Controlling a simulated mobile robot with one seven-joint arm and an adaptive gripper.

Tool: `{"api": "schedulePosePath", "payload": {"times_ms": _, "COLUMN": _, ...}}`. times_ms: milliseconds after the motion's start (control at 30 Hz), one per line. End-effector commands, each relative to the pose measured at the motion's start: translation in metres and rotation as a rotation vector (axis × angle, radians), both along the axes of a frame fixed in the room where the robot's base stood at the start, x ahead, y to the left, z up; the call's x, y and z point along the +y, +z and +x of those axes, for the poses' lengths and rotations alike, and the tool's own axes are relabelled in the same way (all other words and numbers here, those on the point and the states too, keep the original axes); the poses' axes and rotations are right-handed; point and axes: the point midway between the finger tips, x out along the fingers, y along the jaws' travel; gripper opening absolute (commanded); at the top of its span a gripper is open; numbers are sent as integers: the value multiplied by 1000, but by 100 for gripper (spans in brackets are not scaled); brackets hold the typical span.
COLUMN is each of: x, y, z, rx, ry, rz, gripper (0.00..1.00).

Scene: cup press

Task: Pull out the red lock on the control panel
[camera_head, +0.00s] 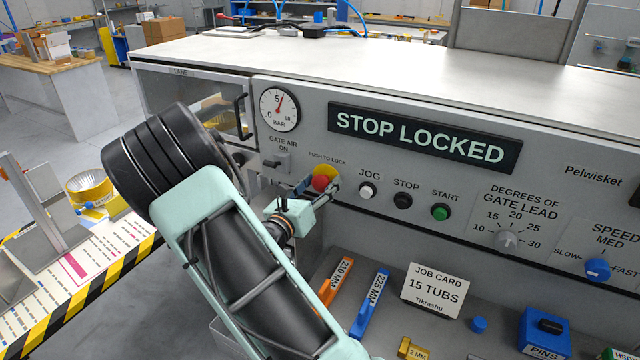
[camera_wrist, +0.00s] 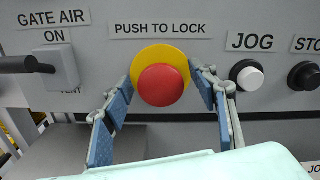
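The red lock (camera_wrist: 163,85) is a round mushroom button on a yellow disc (camera_wrist: 160,55), under the label PUSH TO LOCK. In the head view the red button (camera_head: 321,182) shows on the grey panel, partly behind my gripper. My gripper (camera_wrist: 164,88) has its two blue-padded fingers spread, one on each side of the button. The fingertips are near the yellow disc's edges; I cannot tell whether they touch it. A gap shows between each finger and the red cap. The display (camera_head: 424,137) reads STOP LOCKED.
The black and white JOG button (camera_wrist: 247,75) is close to the right finger. The GATE AIR lever (camera_wrist: 30,65) is at the left. STOP (camera_head: 403,200) and START (camera_head: 440,212) buttons are farther right. A shelf below holds an orange tool (camera_head: 335,282), a blue tool (camera_head: 370,303) and a job card (camera_head: 433,290).

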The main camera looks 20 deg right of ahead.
Motion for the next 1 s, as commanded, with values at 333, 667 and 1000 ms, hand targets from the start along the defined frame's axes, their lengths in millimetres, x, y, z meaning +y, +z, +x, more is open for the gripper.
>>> {"api": "schedulePosePath", "payload": {"times_ms": 333, "x": 0, "y": 0, "z": 0, "rx": 0, "ry": 0, "rz": 0, "gripper": 16}}
{"api": "schedulePosePath", "payload": {"times_ms": 667, "x": 3, "y": 0, "z": -2, "rx": 0, "ry": 1, "rz": 0, "gripper": 0}}
{"api": "schedulePosePath", "payload": {"times_ms": 1000, "x": 17, "y": -1, "z": -13, "rx": 1, "ry": 1, "rz": 1, "gripper": 0}}
